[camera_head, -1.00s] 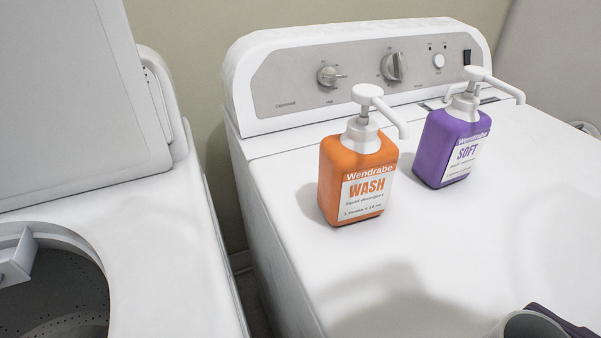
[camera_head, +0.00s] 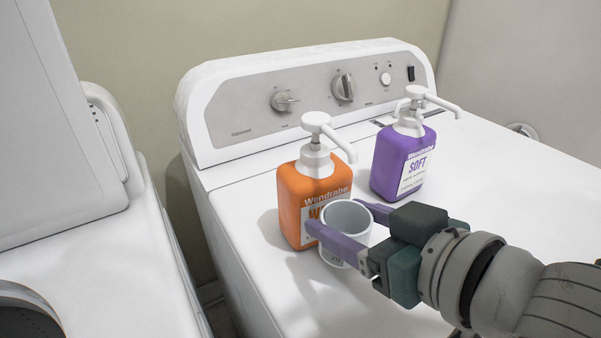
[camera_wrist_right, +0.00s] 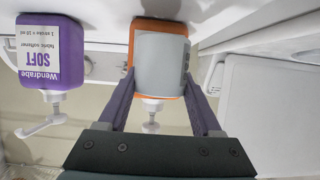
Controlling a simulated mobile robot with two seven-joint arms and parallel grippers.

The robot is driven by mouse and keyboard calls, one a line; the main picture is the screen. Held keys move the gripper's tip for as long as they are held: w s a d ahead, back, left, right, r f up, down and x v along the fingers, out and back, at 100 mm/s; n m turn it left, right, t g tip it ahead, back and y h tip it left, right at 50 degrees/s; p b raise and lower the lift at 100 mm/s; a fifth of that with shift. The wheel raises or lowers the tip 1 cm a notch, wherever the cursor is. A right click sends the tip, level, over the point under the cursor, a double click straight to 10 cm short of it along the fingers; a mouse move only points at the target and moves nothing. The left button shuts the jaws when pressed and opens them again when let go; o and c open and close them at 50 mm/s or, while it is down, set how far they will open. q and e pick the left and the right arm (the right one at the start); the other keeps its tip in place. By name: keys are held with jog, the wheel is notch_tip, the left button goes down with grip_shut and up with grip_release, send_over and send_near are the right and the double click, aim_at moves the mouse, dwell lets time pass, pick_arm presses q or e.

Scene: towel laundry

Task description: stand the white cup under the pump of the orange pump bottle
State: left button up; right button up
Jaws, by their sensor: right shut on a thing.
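The white cup (camera_head: 347,238) is upright between the two purple fingers of my right gripper (camera_head: 337,214), which is shut on it. The cup stands in front of the orange pump bottle (camera_head: 291,205) and hides part of its label. The white pump nozzle (camera_head: 344,149) points right and forward, above the cup's opening in the head view. I cannot tell whether the cup's base touches the surface. In the right wrist view, which is upside down, the cup (camera_wrist_right: 160,65) covers most of the orange bottle (camera_wrist_right: 158,23). My left gripper is not in view.
The purple pump bottle (camera_head: 392,165) stands right of the orange one, close to my right gripper's far finger. Both are on the white machine top (camera_head: 270,290) before its knob panel (camera_head: 240,118). Another open white machine (camera_head: 100,260) is at left, across a gap.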

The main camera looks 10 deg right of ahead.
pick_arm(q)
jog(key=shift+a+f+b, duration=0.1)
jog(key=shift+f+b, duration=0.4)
pick_arm(e)
jog(key=shift+f, duration=1.75)
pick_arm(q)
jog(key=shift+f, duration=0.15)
pick_arm(e)
jog(key=shift+f, duration=0.2)
jog(key=o, duration=1.3)
